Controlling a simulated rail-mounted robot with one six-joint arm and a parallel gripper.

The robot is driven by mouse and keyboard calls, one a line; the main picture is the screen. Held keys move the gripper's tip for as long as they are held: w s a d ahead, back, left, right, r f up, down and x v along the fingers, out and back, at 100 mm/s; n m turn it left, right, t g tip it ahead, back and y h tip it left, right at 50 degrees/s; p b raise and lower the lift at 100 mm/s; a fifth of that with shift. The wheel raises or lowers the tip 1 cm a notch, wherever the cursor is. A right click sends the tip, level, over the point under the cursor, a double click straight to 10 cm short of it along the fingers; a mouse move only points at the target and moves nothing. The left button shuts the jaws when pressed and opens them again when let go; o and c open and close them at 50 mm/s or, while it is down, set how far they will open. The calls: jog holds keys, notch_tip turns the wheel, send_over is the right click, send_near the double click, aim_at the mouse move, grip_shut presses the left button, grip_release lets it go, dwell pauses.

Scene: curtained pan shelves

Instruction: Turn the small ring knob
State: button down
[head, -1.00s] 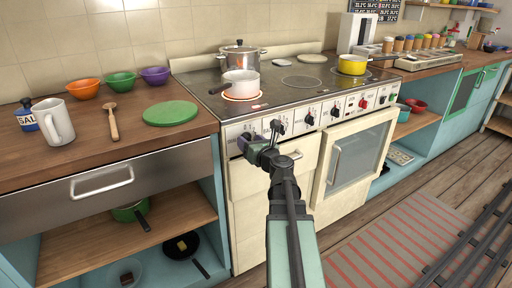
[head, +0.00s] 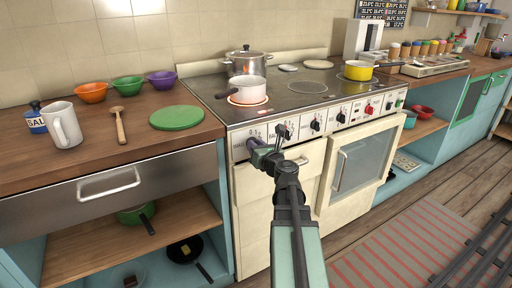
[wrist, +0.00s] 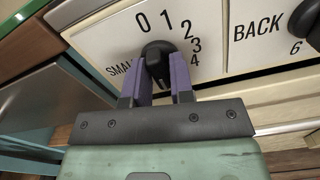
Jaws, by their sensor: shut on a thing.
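The small ring knob (wrist: 157,53) is black and sits on the cream front panel, marked SMALL with numbers 0 to 4 around it in the wrist view. My gripper (wrist: 157,75) is shut on it, one purple finger on each side. The knob's pointer cannot be made out, so its setting is unclear. In the head view my gripper (head: 254,146) is at the left end of the stove's knob row and hides most of the knob. A white saucepan (head: 250,89) stands on a ring with an orange glow at its edge.
The BACK knob (wrist: 306,20) is just right of my gripper. Further knobs, one red (head: 369,110), continue along the panel. The oven door handle (head: 338,170) juts out below. A steel pot (head: 245,61) and yellow pan (head: 358,70) stand on the cooktop. A wooden counter (head: 150,155) is at left.

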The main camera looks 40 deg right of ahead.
jog(key=c, duration=1)
grip_release()
jog(key=shift+n, duration=0.3)
jog(key=shift+s+a, duration=0.15)
jog(key=shift+s, duration=0.8)
jog(key=shift+o, duration=0.5)
